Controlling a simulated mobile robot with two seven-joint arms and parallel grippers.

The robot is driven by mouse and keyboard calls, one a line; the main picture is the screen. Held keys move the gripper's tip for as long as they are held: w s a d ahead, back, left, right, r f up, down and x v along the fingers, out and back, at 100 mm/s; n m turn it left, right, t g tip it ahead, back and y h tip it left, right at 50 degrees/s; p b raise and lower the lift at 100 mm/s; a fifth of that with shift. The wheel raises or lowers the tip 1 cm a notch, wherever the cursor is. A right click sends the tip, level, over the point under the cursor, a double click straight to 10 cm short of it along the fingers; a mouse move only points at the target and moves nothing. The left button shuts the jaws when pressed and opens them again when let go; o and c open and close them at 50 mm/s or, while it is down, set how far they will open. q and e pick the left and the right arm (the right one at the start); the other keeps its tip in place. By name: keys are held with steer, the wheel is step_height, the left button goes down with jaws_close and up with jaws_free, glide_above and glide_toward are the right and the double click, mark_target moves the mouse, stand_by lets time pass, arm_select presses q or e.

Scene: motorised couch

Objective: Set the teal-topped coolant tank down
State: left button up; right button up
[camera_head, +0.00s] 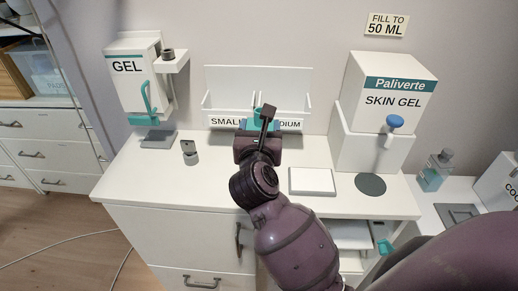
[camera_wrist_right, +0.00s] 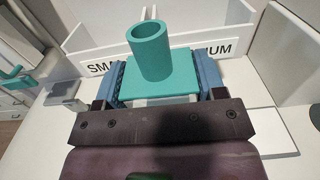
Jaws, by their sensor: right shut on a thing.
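The coolant tank's teal top (camera_wrist_right: 158,82), a flat plate with an open round neck (camera_wrist_right: 150,50), fills the middle of the right wrist view. My right gripper (camera_wrist_right: 160,88) is shut on the tank, with a blue finger pad on each side of it. In the head view, the right gripper (camera_head: 258,128) is over the back of the white counter, in front of the SMALL/MEDIUM holder, and only some teal (camera_head: 248,123) of the tank shows. The tank's lower part is mostly hidden; I cannot tell whether it touches the counter. My left gripper is not in view.
The white SMALL/MEDIUM holder (camera_head: 290,95) stands at the wall. A GEL dispenser (camera_head: 128,75) is at left, a SKIN GEL dispenser (camera_head: 385,105) at right. The front-left counter (camera_head: 160,185) is clear.

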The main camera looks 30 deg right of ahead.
steer(key=shift+f+b, duration=0.65)
steer(key=shift+f, duration=2.15)
steer(key=shift+f, duration=0.1)
steer(key=o, duration=1.1)
